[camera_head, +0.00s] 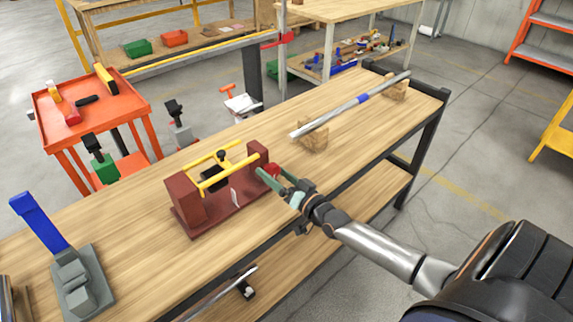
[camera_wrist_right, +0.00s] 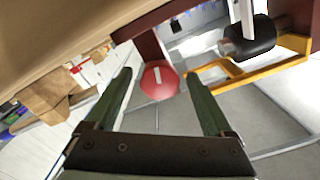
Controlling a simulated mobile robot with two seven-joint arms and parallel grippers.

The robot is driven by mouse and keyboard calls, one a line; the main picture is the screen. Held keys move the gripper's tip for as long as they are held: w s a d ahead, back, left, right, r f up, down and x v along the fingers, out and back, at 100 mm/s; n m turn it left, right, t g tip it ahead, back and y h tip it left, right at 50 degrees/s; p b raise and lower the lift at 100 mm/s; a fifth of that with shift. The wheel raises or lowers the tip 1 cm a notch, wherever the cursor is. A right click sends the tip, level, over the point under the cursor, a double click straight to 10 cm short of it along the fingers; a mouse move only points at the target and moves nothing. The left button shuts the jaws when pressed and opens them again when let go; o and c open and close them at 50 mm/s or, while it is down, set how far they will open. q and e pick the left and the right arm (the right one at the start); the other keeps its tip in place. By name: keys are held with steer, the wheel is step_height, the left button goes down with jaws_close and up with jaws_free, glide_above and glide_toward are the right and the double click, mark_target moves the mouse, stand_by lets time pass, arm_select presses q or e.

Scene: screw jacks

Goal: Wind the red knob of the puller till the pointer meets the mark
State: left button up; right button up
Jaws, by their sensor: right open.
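The puller (camera_head: 186,205) stands on the wooden workbench, a dark red frame with two upright ends and yellow bars. A black part (camera_head: 213,177) sits between the bars, and a small white plate (camera_head: 235,197) is on the front. The red knob (camera_head: 273,169) is on the right end; in the wrist view the knob (camera_wrist_right: 158,84) is round with a white line on its face. My right gripper (camera_head: 269,176) is open, its green fingers pointing at the knob, which appears between the fingertips. Contact cannot be told. Pointer and mark cannot be made out. My left gripper is out of view.
A metal bar with a blue band (camera_head: 340,108) rests on wooden blocks at the bench's far right. A grey device with a blue lever (camera_head: 45,225) stands at the left. An orange cart (camera_head: 128,108) is behind the bench. The bench between puller and bar is clear.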

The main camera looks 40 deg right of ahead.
steer(key=s+p, duration=0.1)
steer(key=s, duration=1.1)
steer(key=shift+d, duration=0.45)
steer(key=shift+s, duration=0.1)
steer(key=s+a+f+n+g+p, duration=0.3)
steer(key=s+a, duration=0.3)
steer(key=a, duration=0.3)
steer(key=s+a+f+n+g+p, duration=0.4)
steer(key=s+a+f+g, duration=0.1)
steer(key=a, duration=0.4)
steer(key=shift+s+a+f+g+y, duration=0.25)
steer(key=shift+s+f+g+y, duration=0.2)
steer(key=shift+s, duration=0.55)
steer(key=shift+r, duration=0.1)
stand_by(0.4)
